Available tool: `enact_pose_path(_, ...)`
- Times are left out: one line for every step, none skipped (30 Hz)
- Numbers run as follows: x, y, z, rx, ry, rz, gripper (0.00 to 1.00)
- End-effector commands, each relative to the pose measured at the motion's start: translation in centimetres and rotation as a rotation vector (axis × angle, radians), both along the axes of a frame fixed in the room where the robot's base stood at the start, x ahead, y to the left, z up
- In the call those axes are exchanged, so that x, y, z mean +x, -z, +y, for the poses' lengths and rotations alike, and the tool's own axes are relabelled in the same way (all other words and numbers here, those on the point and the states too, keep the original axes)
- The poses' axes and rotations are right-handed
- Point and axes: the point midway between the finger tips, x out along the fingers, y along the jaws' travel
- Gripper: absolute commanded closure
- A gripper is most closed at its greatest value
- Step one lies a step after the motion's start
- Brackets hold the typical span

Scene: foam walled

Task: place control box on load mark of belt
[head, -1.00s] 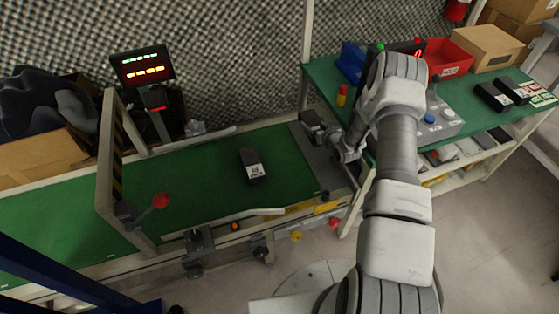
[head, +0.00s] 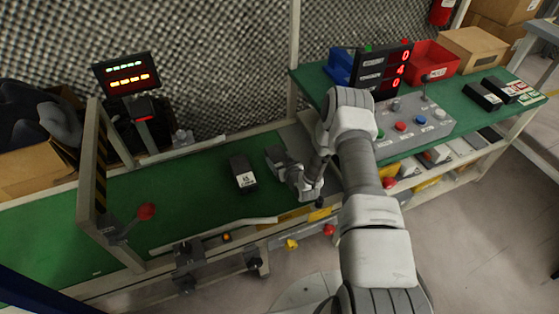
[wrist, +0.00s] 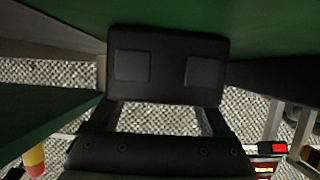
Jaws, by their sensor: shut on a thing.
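My gripper (head: 279,160) is above the right end of the green belt (head: 190,197), its jaws pointing left. It is shut on a dark control box (wrist: 166,40), which shows in the wrist view as a black block with two grey squares. In the head view the held box is hard to tell from the jaws. I cannot make out a load mark on the belt.
A frame with a red knob (head: 147,212) spans the belt at left. A display (head: 127,75) stands behind it. The green table (head: 440,85) at right holds a button panel (head: 418,122), a red bin (head: 432,62) and two black boxes (head: 477,96). The belt's middle is clear.

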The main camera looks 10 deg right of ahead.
Motion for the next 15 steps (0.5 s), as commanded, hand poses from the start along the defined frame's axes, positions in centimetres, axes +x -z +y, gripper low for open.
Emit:
enact_pose_path(0.12, -0.29, -0.02, 0.000, 0.000, -0.004, 0.97)
enact_pose_path(0.12, -0.30, -0.03, 0.000, 0.000, -0.004, 0.97)
enact_pose_path(0.12, -0.29, -0.02, 0.000, 0.000, -0.004, 0.97)
enact_pose_path(0.11, -0.28, -0.02, 0.000, 0.000, -0.004, 0.97)
enact_pose_path(0.11, -0.25, -0.02, 0.000, 0.000, -0.004, 0.97)
enact_pose_path(0.11, -0.12, -0.02, 0.000, 0.000, -0.004, 0.97)
enact_pose_path(0.10, 0.01, -0.02, 0.000, 0.000, -0.003, 0.97)
enact_pose_path(0.10, 0.13, -0.02, 0.000, 0.000, -0.003, 0.97)
enact_pose_path(0.11, 0.25, -0.02, 0.000, 0.000, -0.003, 0.97)
enact_pose_path(0.05, 0.16, -0.02, -0.001, 0.000, -0.001, 0.12)
enact_pose_path(0.04, 0.12, -0.02, 0.000, 0.000, -0.001, 0.07)
enact_pose_path(0.04, 0.12, -0.02, 0.000, 0.000, -0.001, 0.00)
enact_pose_path(0.04, 0.12, -0.02, 0.000, 0.000, -0.001, 0.00)
enact_pose_path(0.04, 0.12, -0.02, 0.000, 0.000, -0.001, 0.00)
enact_pose_path(0.04, 0.12, -0.02, 0.000, 0.000, -0.001, 0.00)
